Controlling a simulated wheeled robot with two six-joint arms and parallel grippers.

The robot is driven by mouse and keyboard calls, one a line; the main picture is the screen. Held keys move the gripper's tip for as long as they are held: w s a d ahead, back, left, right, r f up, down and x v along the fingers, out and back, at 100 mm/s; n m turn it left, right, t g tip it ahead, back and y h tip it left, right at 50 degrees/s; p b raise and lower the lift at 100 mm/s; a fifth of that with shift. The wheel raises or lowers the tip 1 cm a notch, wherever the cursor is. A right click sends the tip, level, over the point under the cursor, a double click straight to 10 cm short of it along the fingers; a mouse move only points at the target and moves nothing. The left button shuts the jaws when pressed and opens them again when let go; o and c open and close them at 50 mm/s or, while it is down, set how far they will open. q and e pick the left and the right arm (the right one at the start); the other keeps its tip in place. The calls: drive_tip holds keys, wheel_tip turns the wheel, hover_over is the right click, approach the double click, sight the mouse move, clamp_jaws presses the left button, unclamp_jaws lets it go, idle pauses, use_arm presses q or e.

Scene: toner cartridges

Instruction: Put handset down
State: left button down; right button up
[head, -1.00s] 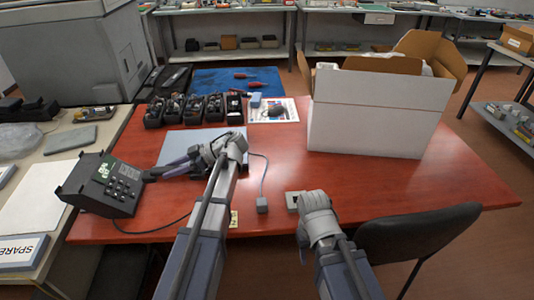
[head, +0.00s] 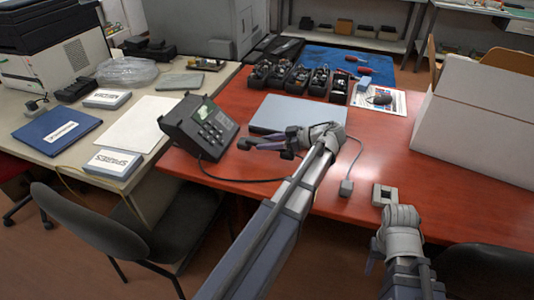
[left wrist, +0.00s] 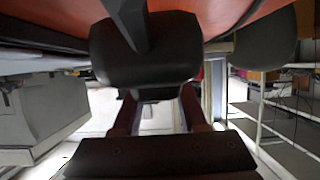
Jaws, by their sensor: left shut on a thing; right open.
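The dark desk phone (head: 200,127) stands tilted up at the left edge of the red table, with its lit screen and keypad showing. My left gripper (head: 262,143) is just right of the phone, shut on the black handset (head: 244,143). Only the end of the handset shows past the fingers. In the left wrist view the handset (left wrist: 145,62) is a large dark block at the ends of the fingers, and it hides most of what lies beyond. My right gripper (head: 371,262) is open and apart from the phone, low near the table's front edge.
A grey flat panel (head: 284,114) lies behind my left gripper. Several black bins (head: 297,78) stand behind it. A white box (head: 480,120) is at the right. A cable runs from the phone across the table. A chair (head: 90,222) stands in front of the left desk.

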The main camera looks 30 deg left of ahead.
use_arm(q)
drive_tip(key=shift+f+b, duration=1.35)
drive_tip(key=shift+f, duration=0.3)
drive_tip(key=shift+f, duration=0.2)
drive_tip(key=shift+c, duration=2.2)
unclamp_jaws()
drive_tip(key=shift+r, duration=0.1)
drive_tip(key=shift+r, duration=0.15)
drive_tip(key=shift+w+d+r, duration=0.1)
drive_tip(key=shift+d+r, duration=0.1)
drive_tip(key=shift+d, duration=0.1)
drive_tip(key=p+v, duration=0.4)
drive_tip(key=v, duration=0.6)
drive_tip(key=shift+d, duration=0.15)
drive_tip(key=shift+w+d+r+p, duration=0.1)
drive_tip(key=shift+d+p, duration=0.2)
drive_tip(key=shift+d, duration=0.2)
